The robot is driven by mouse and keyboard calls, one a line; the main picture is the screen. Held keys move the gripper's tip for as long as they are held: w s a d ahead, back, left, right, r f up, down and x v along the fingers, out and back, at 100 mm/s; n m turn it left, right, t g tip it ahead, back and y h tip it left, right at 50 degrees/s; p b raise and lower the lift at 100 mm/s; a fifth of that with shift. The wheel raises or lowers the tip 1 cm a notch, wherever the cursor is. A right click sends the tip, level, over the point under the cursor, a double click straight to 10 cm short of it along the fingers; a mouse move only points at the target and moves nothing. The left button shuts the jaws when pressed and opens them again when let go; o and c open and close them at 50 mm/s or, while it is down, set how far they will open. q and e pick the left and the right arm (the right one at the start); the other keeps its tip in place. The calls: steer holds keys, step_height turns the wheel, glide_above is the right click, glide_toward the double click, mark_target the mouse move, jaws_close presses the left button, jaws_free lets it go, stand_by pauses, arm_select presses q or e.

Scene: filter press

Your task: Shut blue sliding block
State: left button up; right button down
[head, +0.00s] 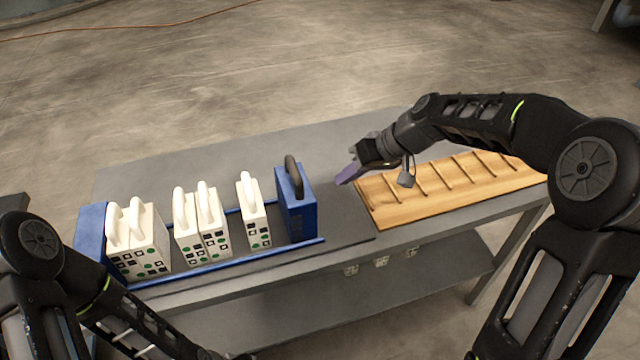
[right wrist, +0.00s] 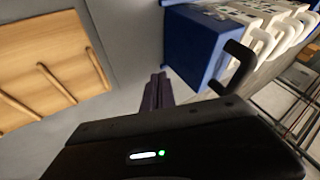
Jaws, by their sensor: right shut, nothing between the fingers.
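The blue sliding block (head: 297,205) with a black handle stands upright at the right end of the blue rails (head: 225,259). White plates (head: 254,213) with white handles stand on the rails to its left in spaced groups, with gaps between them. A blue end block (head: 90,232) is at the far left. My right gripper (head: 345,176) is shut and empty, to the right of the sliding block and apart from it. In the right wrist view the shut fingers (right wrist: 158,90) point toward the blue block (right wrist: 198,45). My left arm shows at lower left, but its gripper is out of view.
A wooden rack (head: 440,190) with several slats lies on the table to the right of the press. The grey table (head: 190,160) is clear behind the press. A lower shelf (head: 400,285) is below.

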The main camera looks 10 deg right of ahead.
mark_target(281, 196)
steer(key=x, duration=0.3)
steer(key=shift+w+a+f, duration=0.1)
steer(key=shift+a+f, duration=0.15)
steer(key=a+p, duration=0.1)
steer(key=a, duration=0.1)
steer(key=shift+a+r, duration=0.15)
steer(key=shift+a, duration=0.1)
steer(key=shift+a+p, duration=0.35)
steer(key=shift+a, duration=0.3)
steer(key=a, duration=0.6)
steer(key=s+a, duration=0.1)
steer(key=a, duration=0.2)
steer(key=shift+w+d+b, duration=0.1)
steer(key=shift+b, duration=0.2)
